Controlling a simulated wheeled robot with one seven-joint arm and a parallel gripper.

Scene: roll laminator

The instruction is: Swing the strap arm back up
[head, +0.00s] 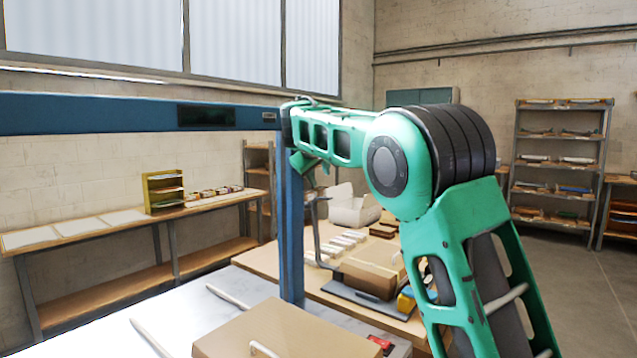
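A long blue beam (90,115) runs level across the upper left and meets the top of a blue upright post (291,235). I cannot tell for sure which part is the strap arm. A thin dark bent bar (316,225) stands behind the post, above a dark flat base (352,300). My green arm reaches in from the lower right, and its far end is at the top of the post. My gripper (308,165) seems to hang just right of the post, small and partly hidden. Its fingers cannot be made out, nor whether it touches anything.
A brown box (275,335) sits on the pale table (110,335) in front of the post. A wooden bench (265,262) behind holds another carton (372,272), a white bin (352,207) and small items. Shelves (562,160) stand at the right, with open floor before them.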

